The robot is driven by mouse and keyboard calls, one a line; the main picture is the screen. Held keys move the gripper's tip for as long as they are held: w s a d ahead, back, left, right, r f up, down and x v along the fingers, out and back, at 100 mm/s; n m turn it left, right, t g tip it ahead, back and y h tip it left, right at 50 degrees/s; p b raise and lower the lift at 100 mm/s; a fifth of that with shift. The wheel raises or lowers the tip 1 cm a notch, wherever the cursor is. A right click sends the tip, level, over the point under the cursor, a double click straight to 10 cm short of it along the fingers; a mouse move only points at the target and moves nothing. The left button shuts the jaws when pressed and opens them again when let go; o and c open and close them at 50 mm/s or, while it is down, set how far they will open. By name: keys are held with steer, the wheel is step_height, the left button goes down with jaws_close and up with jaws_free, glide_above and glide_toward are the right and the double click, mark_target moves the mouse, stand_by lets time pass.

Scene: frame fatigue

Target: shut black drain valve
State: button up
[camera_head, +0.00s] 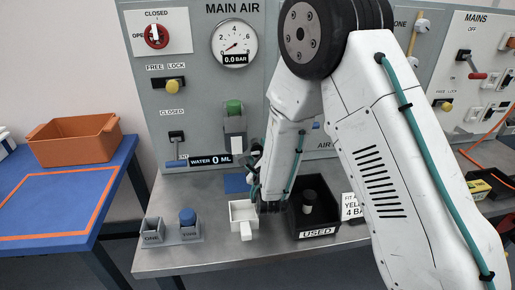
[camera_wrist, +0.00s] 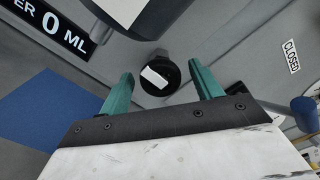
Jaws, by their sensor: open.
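The black drain valve (camera_wrist: 160,75) is a round black knob with a white bar across its face, in the upper middle of the wrist view. My gripper (camera_wrist: 160,69) is open, with one green finger to the left of the knob and one to the right in the picture. I see no clear contact, and the depth between fingertips and knob is hard to tell. The white bar lies tilted. In the head view my arm hides the knob, and the fingers cannot be made out.
A water display (camera_head: 210,160) reads 0 ML; it also shows at the wrist view's upper left (camera_wrist: 50,28). A dark grey body (camera_wrist: 150,12) hangs close above the knob. A CLOSED label (camera_wrist: 291,57) is at right. A white cup (camera_head: 243,213) and black USED bin (camera_head: 318,232) stand below.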

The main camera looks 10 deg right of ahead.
steer(key=shift+w+d, duration=0.1)
steer(key=shift+w, duration=1.35)
steer(key=c, duration=1)
steer(key=shift+m, duration=0.3)
steer(key=m, duration=0.9)
steer(key=shift+m, duration=0.4)
